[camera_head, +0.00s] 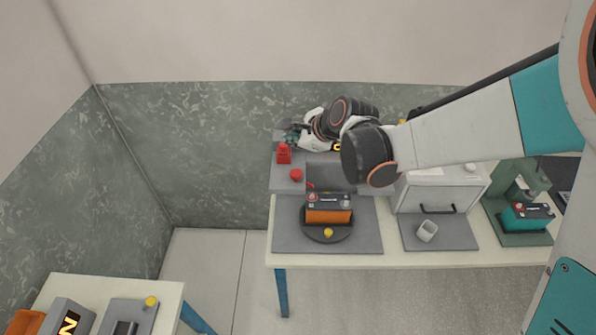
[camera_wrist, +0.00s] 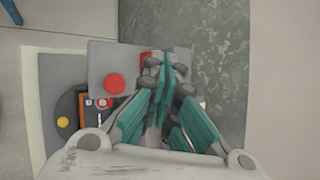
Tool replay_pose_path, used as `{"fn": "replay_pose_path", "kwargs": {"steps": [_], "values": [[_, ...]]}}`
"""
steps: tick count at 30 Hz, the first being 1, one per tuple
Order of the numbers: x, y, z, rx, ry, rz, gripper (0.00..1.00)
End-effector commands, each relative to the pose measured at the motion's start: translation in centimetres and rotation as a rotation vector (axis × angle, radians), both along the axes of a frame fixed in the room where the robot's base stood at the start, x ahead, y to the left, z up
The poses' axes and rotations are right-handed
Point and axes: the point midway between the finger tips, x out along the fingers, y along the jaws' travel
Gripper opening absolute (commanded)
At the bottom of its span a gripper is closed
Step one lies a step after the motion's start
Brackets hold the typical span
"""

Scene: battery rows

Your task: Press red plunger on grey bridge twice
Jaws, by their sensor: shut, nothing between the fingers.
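The grey bridge (camera_head: 283,185) stands at the back left of the table, above a turntable; its flat top also shows in the wrist view (camera_wrist: 100,58). A round red plunger cap (camera_head: 296,174) sits on its top and shows clear of my fingers in the wrist view (camera_wrist: 114,84). A red upright block (camera_head: 284,153) stands farther back on the bridge, mostly hidden by my fingers in the wrist view (camera_wrist: 145,57). My gripper (camera_head: 291,136) is shut and empty, over the back of the bridge. In the wrist view its fingertips (camera_wrist: 164,60) are right of the plunger, apart from it.
A white cabinet (camera_head: 428,194), a small white cup (camera_head: 427,231) and a teal battery (camera_head: 527,217) are to the right. A marbled wall stands behind.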

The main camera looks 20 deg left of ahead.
Motion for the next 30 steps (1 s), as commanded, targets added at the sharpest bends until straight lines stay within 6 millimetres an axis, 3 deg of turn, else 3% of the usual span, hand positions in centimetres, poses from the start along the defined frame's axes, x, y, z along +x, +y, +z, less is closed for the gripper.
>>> {"fn": "replay_pose_path", "kwargs": {"steps": [10, 24, 30], "values": [[0.0, 0.0, -1.5, 0.000, -0.001, 0.001, 0.00], [0.0, 0.0, -7.5, 0.000, -0.001, 0.000, 0.00], [0.0, 0.0, -8.8, 0.000, -0.001, 0.001, 0.00]]}}
